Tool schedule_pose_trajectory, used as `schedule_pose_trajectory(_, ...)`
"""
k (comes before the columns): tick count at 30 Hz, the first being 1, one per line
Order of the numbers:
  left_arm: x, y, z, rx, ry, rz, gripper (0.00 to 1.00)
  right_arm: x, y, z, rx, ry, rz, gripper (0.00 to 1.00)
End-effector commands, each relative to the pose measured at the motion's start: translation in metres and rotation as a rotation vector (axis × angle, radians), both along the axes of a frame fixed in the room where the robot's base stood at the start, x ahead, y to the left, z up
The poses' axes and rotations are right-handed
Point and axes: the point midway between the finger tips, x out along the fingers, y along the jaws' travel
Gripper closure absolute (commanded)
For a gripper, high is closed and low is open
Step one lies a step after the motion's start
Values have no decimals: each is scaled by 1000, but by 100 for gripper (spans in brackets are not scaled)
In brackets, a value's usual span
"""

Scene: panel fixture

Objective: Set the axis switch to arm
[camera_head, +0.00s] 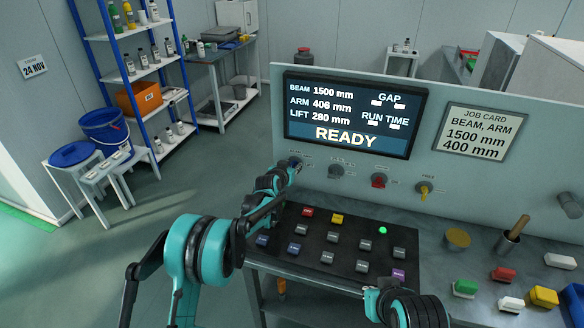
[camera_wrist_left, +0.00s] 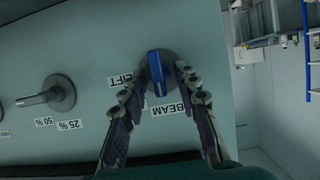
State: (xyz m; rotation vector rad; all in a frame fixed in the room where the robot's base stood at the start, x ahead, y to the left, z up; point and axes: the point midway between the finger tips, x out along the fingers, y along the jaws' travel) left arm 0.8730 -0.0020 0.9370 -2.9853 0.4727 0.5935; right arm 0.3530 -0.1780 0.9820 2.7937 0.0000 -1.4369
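The axis switch is a blue-handled rotary knob (camera_wrist_left: 157,75) on the panel, seen in the left wrist view, where the picture is upside down. The lower end of its handle points towards the BEAM label (camera_wrist_left: 167,109); a LIFT label (camera_wrist_left: 120,80) is beside it. No ARM label is readable there. My left gripper (camera_wrist_left: 159,78) is open, one finger on each side of the handle, with gaps showing. In the head view my left gripper (camera_head: 292,168) is at the panel's leftmost knob and mostly hides it.
The display (camera_head: 345,115) reads BEAM 1500, ARM 406, LIFT 280 mm and READY. The job card (camera_head: 478,132) reads BEAM, ARM, 1500 mm, 400 mm. A grey knob (camera_head: 336,171), red knob (camera_head: 379,180) and yellow knob (camera_head: 424,189) are to the right, above a button board (camera_head: 330,229).

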Motion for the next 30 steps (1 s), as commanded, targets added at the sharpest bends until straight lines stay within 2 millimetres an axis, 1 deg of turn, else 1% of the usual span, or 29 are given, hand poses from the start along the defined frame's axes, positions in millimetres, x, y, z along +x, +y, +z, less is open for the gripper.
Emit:
schedule_pose_trajectory(1,0,0,0,0,0,0,80,0,0,0,0,0,0,100)
schedule_pose_trajectory(2,0,0,0,0,0,0,87,0,0,0,0,0,0,100)
schedule_pose_trajectory(3,0,0,0,0,0,0,98,0,0,0,0,0,0,100)
schedule_pose_trajectory(4,0,0,0,0,0,0,100,0,0,0,0,0,0,100)
schedule_pose_trajectory(11,0,0,0,3,-1,0,100,0,0,0,0,0,0,100)
schedule_pose_trajectory(17,-1,-1,0,43,-14,0,100,0,0,0,0,0,0,100)
schedule_pose_trajectory(23,-1,-3,-1,154,-49,-2,100,0,0,0,0,0,0,100)
schedule_pose_trajectory(30,-2,-6,-1,345,-112,-2,100,0,0,-2,0,0,0,100)
